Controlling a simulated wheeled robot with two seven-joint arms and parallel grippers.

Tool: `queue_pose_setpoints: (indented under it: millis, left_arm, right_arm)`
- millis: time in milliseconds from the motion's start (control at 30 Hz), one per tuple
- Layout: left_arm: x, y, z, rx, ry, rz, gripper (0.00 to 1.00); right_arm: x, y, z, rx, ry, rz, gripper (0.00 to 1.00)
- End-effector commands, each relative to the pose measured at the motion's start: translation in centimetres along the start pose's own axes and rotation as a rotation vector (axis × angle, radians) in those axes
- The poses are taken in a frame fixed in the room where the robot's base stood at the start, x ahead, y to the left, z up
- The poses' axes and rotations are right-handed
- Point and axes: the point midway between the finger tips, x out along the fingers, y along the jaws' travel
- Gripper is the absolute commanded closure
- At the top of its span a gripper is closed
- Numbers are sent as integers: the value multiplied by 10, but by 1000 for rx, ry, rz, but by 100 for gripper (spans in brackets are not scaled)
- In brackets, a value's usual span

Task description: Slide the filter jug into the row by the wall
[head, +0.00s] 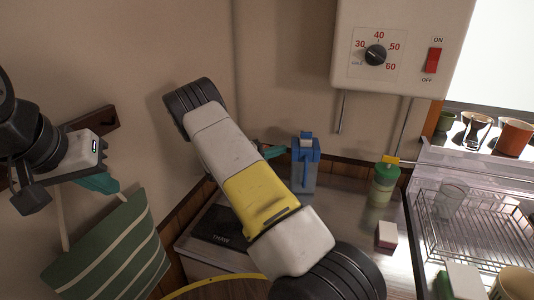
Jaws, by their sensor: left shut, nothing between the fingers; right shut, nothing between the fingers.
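The filter jug (304,178), a clear body with a blue lid and blue handle, stands upright on the counter close to the back wall. My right gripper (272,153) shows only as teal fingers just left of the jug's upper part; the rest is hidden behind my own arm. It is shut and empty, and I cannot tell whether it touches the jug. My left gripper (98,183) is shut and empty at the far left, above a striped bag. A green-capped bottle (382,187) stands right of the jug along the wall, with a gap between.
A white-and-pink block (387,236) lies on the counter (347,226) in front of the bottle. A wire dish rack (480,225) fills the right. A heater (400,45) hangs above with pipes below. A dark flat object (219,227) lies left; a striped bag (110,255) hangs below my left gripper.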

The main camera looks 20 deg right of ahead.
Motion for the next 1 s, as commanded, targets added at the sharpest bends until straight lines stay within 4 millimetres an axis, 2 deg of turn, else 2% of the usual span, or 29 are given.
queue_pose_setpoints:
  millis: [100, 233, 733, 1000]
  left_arm:
    - [0, 0, 0, 0, 0, 0, 100]
    - [0, 0, 0, 0, 0, 0, 100]
    - [0, 0, 0, 0, 0, 0, 100]
    - [0, 0, 0, 0, 0, 0, 100]
  right_arm:
    - [0, -21, 0, -2, -1, 1, 100]
    - [0, -35, 0, -1, 0, 0, 100]
    - [8, -33, 8, 0, 1, 0, 100]
    - [24, -32, 24, 0, -1, 0, 100]
